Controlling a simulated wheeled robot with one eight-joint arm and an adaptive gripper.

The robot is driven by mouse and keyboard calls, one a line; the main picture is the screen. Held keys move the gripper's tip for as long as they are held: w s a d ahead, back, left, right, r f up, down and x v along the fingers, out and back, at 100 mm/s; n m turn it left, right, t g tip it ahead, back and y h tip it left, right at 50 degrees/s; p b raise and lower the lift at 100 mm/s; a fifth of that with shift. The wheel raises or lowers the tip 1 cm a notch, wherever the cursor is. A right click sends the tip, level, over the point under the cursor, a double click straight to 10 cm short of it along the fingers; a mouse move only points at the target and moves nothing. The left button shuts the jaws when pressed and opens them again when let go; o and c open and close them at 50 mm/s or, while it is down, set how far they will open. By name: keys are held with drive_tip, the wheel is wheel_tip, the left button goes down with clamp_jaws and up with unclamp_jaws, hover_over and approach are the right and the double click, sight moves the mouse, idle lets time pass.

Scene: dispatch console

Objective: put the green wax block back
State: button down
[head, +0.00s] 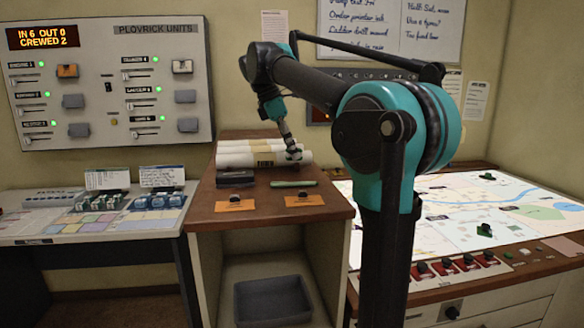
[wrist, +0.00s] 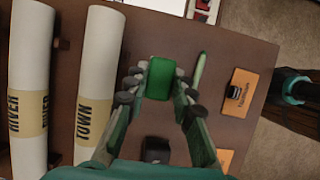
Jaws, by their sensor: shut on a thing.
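The green wax block (wrist: 160,79) sits between the fingertips of my gripper (wrist: 159,84) in the wrist view. The gripper is shut on it, one finger on each side. In the head view my gripper (head: 292,152) is over the wooden cabinet top (head: 262,210), by the right ends of the white rolls. The block cannot be made out there. Several green pieces lie on the lit map (head: 470,210) at the right.
White paper rolls (head: 250,159) lie at the back of the cabinet top. A grey bin (head: 272,300) stands on the shelf below.

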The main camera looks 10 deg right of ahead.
sight(292, 178)
drive_tip(key=shift+f, duration=2.7)
drive_tip(key=c, duration=1.3)
unclamp_jaws()
drive_tip(key=shift+f, duration=0.1)
drive_tip(key=v, duration=1.2)
drive_tip(key=shift+s, duration=0.1)
